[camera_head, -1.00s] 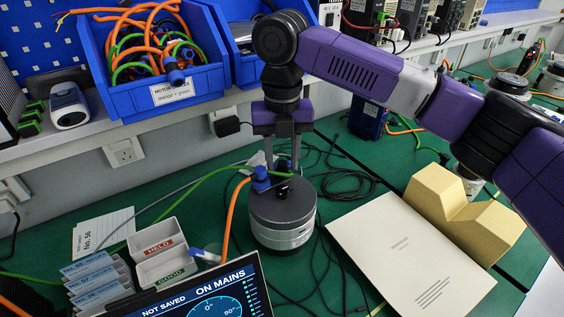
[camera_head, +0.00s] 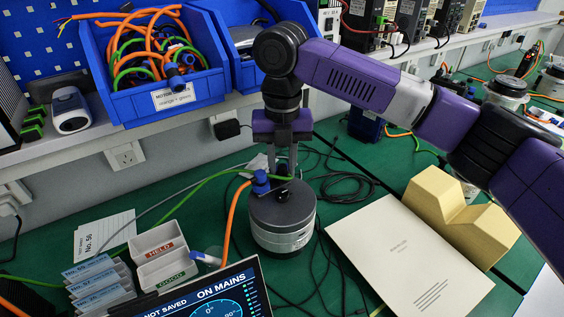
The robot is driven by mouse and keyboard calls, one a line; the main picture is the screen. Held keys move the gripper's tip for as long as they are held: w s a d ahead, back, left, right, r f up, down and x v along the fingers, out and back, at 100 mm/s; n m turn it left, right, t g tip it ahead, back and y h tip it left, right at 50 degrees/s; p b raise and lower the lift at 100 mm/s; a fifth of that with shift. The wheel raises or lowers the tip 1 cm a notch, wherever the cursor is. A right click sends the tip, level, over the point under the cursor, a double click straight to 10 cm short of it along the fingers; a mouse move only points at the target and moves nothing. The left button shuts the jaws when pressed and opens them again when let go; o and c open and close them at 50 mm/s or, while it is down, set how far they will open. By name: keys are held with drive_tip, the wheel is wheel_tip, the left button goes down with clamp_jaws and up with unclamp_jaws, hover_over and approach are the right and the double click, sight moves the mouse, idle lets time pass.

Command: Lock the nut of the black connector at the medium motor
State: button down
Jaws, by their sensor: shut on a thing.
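The motor (camera_head: 282,222), a round dark grey and silver body, stands upright on the green table. A blue connector (camera_head: 261,184) with an orange cable rises from the left of its top. A small black round part (camera_head: 282,196) shows on the front of the top. My gripper (camera_head: 283,174) points straight down over the back of the motor's top, its fingers close together. It is shut on what seems to be the black connector, where a green cable ends; the fingertips and the nut are mostly hidden, so the nut's position cannot be told.
A white booklet (camera_head: 400,262) and a yellow V-shaped block (camera_head: 460,215) lie to the right. Loose black cables cross the table around the motor. HELD and GOOD trays (camera_head: 160,250) and a screen (camera_head: 215,295) stand at front left. A blue cable bin (camera_head: 150,105) is behind.

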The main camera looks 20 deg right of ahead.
drive_tip(key=m+p, duration=0.1)
drive_tip(key=p, duration=0.1)
drive_tip(key=m+p, duration=0.2)
drive_tip(key=shift+r, duration=0.3)
drive_tip(key=m+p, duration=0.2)
drive_tip(key=p, duration=0.1)
drive_tip(key=shift+s+m, duration=0.1)
drive_tip(key=shift+m, duration=0.2)
drive_tip(key=m+p, duration=0.3)
drive_tip(key=shift+f+p, duration=0.1)
drive_tip(key=shift+p, duration=0.25)
drive_tip(key=shift+d+f+m+p, duration=0.15)
drive_tip(key=shift+m+p, duration=0.9)
drive_tip(key=shift+m, duration=0.25)
drive_tip(key=shift+f, duration=0.1)
drive_tip(key=c, duration=1.4)
unclamp_jaws()
